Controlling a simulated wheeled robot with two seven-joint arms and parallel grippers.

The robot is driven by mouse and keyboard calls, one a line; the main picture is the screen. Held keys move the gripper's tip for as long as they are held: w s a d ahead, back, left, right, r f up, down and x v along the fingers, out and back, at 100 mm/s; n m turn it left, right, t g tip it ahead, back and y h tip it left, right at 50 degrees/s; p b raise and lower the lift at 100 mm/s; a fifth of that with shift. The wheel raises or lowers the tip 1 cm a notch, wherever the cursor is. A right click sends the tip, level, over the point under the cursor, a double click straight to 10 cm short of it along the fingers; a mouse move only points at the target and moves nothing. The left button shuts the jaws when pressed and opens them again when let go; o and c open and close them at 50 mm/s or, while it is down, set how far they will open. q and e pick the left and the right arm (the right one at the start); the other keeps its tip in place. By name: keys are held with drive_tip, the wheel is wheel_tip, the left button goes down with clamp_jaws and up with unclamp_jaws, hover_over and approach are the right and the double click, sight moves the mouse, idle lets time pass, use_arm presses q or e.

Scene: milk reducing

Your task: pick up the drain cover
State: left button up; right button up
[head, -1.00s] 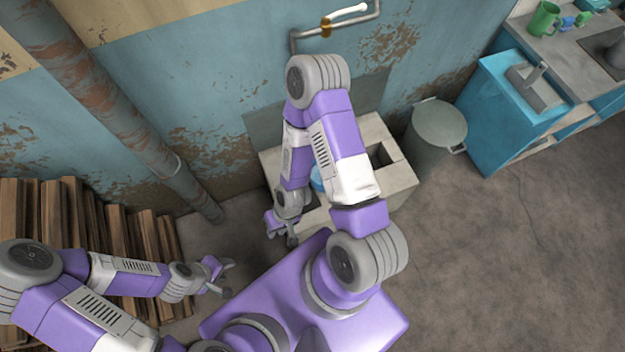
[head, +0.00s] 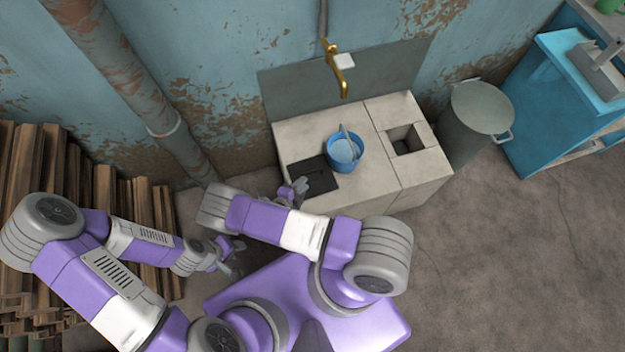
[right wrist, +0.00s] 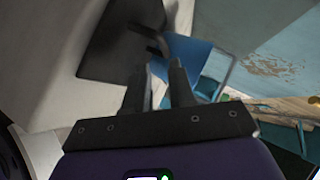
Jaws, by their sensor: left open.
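The drain cover (head: 313,177) is a flat dark square plate with a raised handle, lying on the front left of the concrete sink counter. It also shows in the right wrist view (right wrist: 112,42), with its handle just ahead of my right fingertips. My right gripper (head: 300,187) is at the cover's left front edge in the head view. In the right wrist view its two fingers (right wrist: 159,75) stand apart with nothing between them. My left gripper (head: 236,258) is open and empty, low in front of the counter, away from the cover.
A blue bucket (head: 334,165) stands right beside the cover on the concrete counter (head: 372,186). A square opening (head: 405,140) is at the counter's right. A brass tap (head: 337,72) hangs above. A grey bin (head: 480,108) stands to the right, wooden planks (head: 85,185) at left.

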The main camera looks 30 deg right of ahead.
sight(310, 172)
drive_tip(key=shift+w+d+f+n+t+b, duration=0.2)
drive_tip(key=shift+w+d+f, duration=0.05)
drive_tip(key=shift+w+d, duration=0.25)
drive_tip(key=shift+w+d+f+n+t+b, duration=0.15)
drive_tip(key=shift+w+d+f+n+t, duration=0.05)
drive_tip(key=shift+w+d, duration=0.2)
drive_tip(key=b+x, duration=0.1)
drive_tip(key=x, duration=0.4)
clamp_jaws()
